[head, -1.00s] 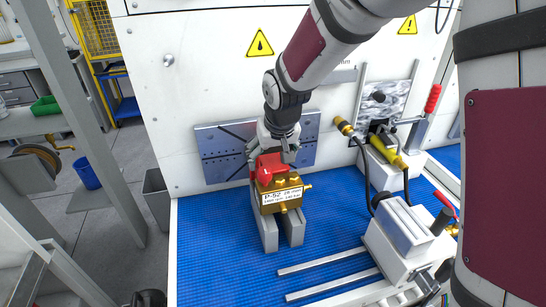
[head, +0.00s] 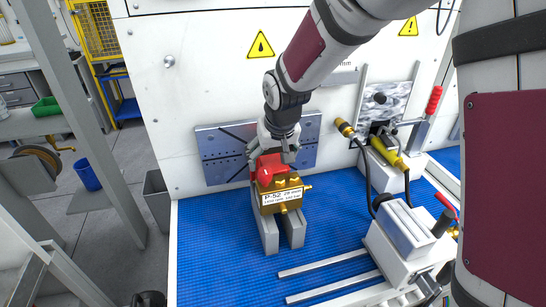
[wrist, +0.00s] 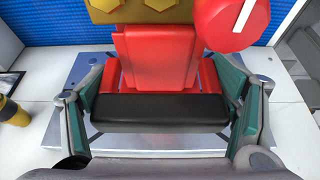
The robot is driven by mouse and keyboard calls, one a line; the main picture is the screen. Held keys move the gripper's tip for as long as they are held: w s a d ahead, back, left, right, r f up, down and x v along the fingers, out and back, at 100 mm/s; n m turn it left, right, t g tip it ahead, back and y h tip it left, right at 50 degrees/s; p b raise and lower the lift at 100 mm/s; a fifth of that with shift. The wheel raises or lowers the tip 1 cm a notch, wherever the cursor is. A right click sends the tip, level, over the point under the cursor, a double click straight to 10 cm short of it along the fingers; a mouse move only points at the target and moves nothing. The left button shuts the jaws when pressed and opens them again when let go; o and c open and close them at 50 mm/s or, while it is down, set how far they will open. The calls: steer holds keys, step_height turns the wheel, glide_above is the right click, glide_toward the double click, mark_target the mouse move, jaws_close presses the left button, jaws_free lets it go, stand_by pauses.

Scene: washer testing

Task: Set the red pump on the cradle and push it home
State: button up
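The red pump (head: 267,167) has a red body and a brass front block with a white label reading P-52. It stands upright on two grey support blocks (head: 267,232) at the left of the blue mat. My gripper (head: 273,150) reaches down over the red body from behind. In the wrist view the red body (wrist: 155,55) and a black bar (wrist: 160,108) lie between my two fingers (wrist: 165,95), which appear to press on both sides.
A toggle clamp with a red handle (head: 433,98), a yellow-handled part (head: 384,150) and black hoses stand at the right. The mat (head: 215,265) is clear in front and left.

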steer(key=o, duration=0.4)
steer(key=shift+r, duration=0.25)
steer(key=shift+o, duration=0.2)
steer(key=shift+f, duration=0.1)
steer(key=shift+s+f, duration=0.15)
steer(key=shift+f, duration=0.15)
steer(key=shift+s+r, duration=0.1)
steer(key=shift+r, duration=0.45)
steer(key=a+v, duration=0.1)
steer(key=v, duration=0.9)
steer(key=s+d+r+m, duration=0.1)
steer(key=s+d+r, duration=0.6)
steer(key=s+d, duration=0.45)
steer(key=s+d+f+m, duration=0.1)
steer(key=s+d, duration=0.3)
steer(key=s, duration=1)
steer(key=shift+f+t+h, duration=0.4)
steer(key=shift+f, duration=0.05)
